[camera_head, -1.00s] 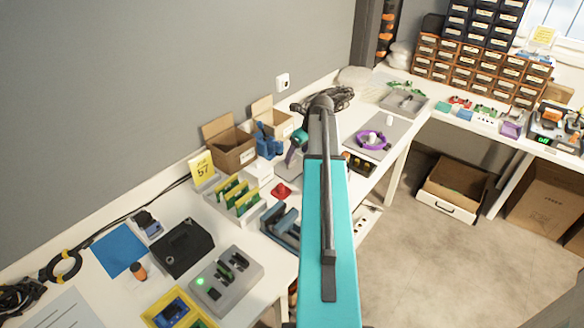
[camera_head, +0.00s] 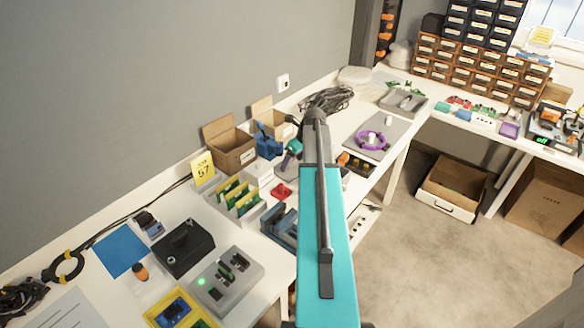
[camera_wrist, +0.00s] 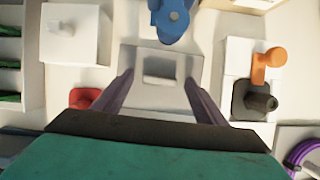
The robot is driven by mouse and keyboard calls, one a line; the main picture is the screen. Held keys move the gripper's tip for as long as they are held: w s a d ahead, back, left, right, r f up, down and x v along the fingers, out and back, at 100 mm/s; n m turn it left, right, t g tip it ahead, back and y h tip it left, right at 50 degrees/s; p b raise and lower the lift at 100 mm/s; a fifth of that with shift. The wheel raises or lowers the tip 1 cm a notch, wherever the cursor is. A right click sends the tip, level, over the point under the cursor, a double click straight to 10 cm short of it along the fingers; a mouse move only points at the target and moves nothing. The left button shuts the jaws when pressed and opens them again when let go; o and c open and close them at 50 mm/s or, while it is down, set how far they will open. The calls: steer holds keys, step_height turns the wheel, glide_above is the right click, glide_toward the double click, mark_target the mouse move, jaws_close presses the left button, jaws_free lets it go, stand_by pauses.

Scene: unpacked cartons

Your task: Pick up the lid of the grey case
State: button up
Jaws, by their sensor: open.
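In the wrist view, a flat grey piece (camera_wrist: 190,62) with a raised light-grey block (camera_wrist: 162,70) lies below my gripper (camera_wrist: 160,92). It looks like the lid of the grey case; I cannot tell whether a case body is under it. My gripper's two purple fingers are open, one toward each side of the piece, with nothing held. The fingers appear above it, and no contact shows. In the head view, my gripper (camera_head: 288,162) is over the bench beside the arm, and the grey piece (camera_head: 284,173) is mostly hidden.
Close around it are a blue part (camera_wrist: 172,20), a white box with a knob (camera_wrist: 72,38), a red part (camera_wrist: 82,97) and an orange-and-black part (camera_wrist: 256,88). A purple ring on a grey plate (camera_head: 392,128) is farther right. Open cartons (camera_head: 228,150) stand behind.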

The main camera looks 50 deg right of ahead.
mark_target(294, 168)
stand_by(0.4)
steer(key=c, duration=1.2)
steer(key=shift+r, duration=0.15)
steer(key=shift+s+r+b, duration=0.25)
steer(key=shift+r+b, duration=0.1)
steer(key=shift+r, duration=0.05)
step_height(294, 168, up, 11)
steer(key=b, duration=0.1)
steer(key=s+b, duration=0.1)
steer(key=s, duration=0.5)
steer(key=s+d+b, duration=0.1)
steer(key=s, duration=0.6)
steer(key=s+b, duration=0.1)
steer(key=s, duration=0.5)
steer(key=shift+s+d+f, duration=0.25)
steer(key=shift+d, duration=0.05)
